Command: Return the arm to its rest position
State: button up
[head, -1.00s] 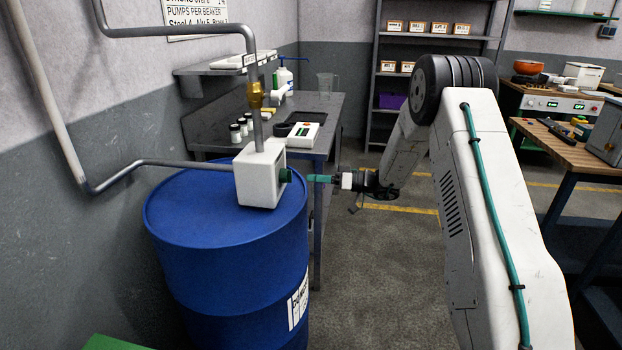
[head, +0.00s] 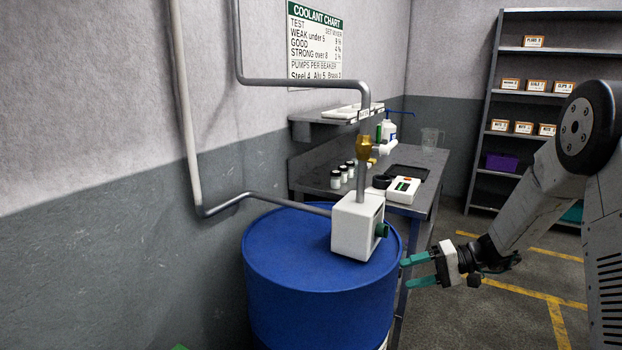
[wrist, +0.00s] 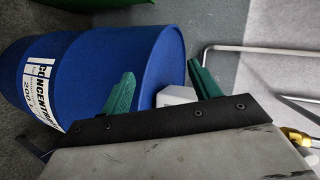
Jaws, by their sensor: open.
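My gripper (head: 411,270) is in the head view at the right of the blue drum, with its teal fingers apart and nothing between them. It points left toward the white pump box (head: 357,226), whose dark green knob (head: 381,230) faces the gripper. The fingertips look close to the drum's right side; I cannot tell whether they touch it. In the wrist view the two green fingers (wrist: 161,91) are spread. The blue drum (wrist: 88,75) lies beyond them, and part of the white box (wrist: 177,96) shows between them.
The blue drum (head: 300,262) stands by the wall under grey pipes. Behind it a metal bench (head: 424,190) holds small jars, a white device and a beaker (head: 430,137). A shelf rack (head: 524,88) with labelled boxes stands at the back. Floor with yellow lines is open at right.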

jog(key=s+r+h, duration=0.4)
jog(key=s+r, duration=0.1)
jog(key=s, duration=0.7)
jog(key=s+r+h, duration=0.5)
jog(key=s+r, duration=0.1)
jog(key=s, duration=0.6)
jog(key=s+r+h, duration=0.4)
jog(key=s+r, duration=0.2)
jog(key=s, duration=0.6)
jog(key=shift+s+d+h, duration=0.2)
jog(key=shift+d+h, duration=0.2)
